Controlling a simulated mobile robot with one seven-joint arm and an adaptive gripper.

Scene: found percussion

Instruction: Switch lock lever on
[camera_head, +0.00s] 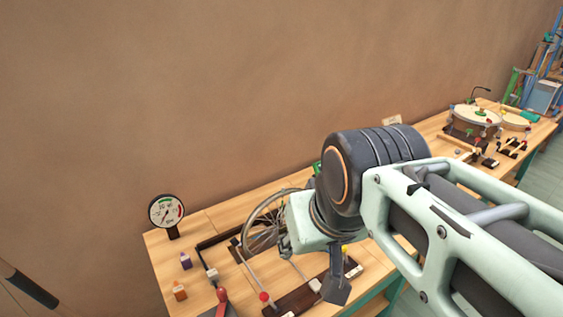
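Several levers stand on the near-left wooden bench, and I cannot tell for certain which one is the lock lever. A lever with a red grip (222,296) stands at the bottom edge, partly cut off. A thin rod with a red knob (264,297) rises over a dark base (297,301). My arm reaches in from the right, and its wrist hangs over the bench beside a spoked wheel. My gripper (337,288) shows only as a dark part below the wrist, apart from the red-knobbed rod; its fingers are not clear.
A round dial gauge (166,211) stands at the bench's back left corner. A spoked wheel (262,232) is partly behind my wrist. A drum (476,115) stands on the far bench.

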